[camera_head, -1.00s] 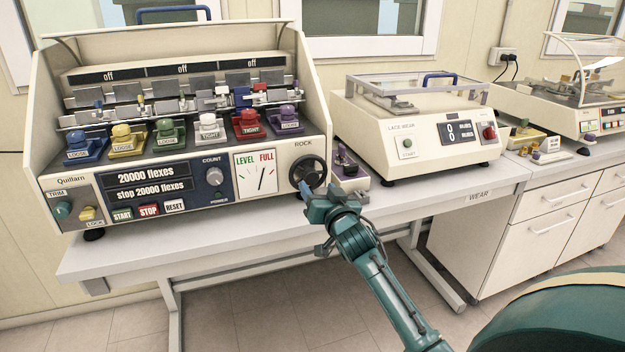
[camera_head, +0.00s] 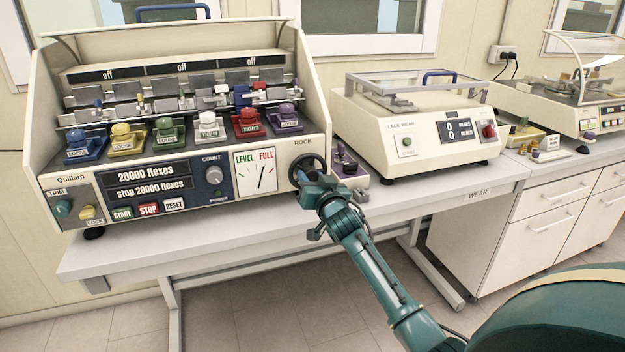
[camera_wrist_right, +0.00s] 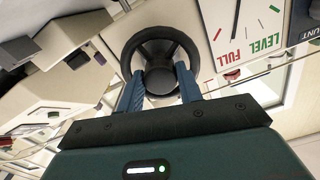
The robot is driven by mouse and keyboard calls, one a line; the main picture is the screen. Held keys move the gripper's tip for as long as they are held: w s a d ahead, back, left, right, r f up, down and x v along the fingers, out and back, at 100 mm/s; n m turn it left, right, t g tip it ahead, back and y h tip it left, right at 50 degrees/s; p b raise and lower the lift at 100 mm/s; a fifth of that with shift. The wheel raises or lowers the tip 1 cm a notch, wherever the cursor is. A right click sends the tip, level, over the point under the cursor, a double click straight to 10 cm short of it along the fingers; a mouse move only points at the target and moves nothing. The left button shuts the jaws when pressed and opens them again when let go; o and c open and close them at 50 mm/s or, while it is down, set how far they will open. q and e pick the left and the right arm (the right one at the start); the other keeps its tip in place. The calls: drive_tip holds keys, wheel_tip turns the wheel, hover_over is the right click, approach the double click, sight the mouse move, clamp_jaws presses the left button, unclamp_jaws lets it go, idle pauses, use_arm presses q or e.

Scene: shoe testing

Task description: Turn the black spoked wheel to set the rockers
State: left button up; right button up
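The black spoked wheel (camera_head: 294,172) is on the right end of the cream Quillarn machine's front, under the word ROCK. The fingers are apart; contact with the hub or spokes is not clear. The rockers (camera_head: 209,125) form a row of coloured blocks with LOOSE or TIGHT labels. My left gripper is not in view.
Beside the wheel is the LEVEL/FULL dial (camera_head: 256,172). A small purple-knobbed device (camera_head: 350,185) stands close to the wheel's right. The lace wear machine (camera_head: 415,140) is farther right. The bench front (camera_head: 200,225) is clear.

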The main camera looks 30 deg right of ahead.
drive_tip(key=c, duration=0.5)
drive_tip(key=shift+o, duration=0.2)
drive_tip(key=shift+n, duration=0.3)
drive_tip(key=n+p, duration=0.1)
drive_tip(key=n, duration=0.3)
drive_tip(key=shift+r, duration=0.1)
drive_tip(key=n+p, duration=0.1)
drive_tip(key=n, duration=0.4)
drive_tip(key=shift+d, duration=0.1)
drive_tip(key=o, duration=1)
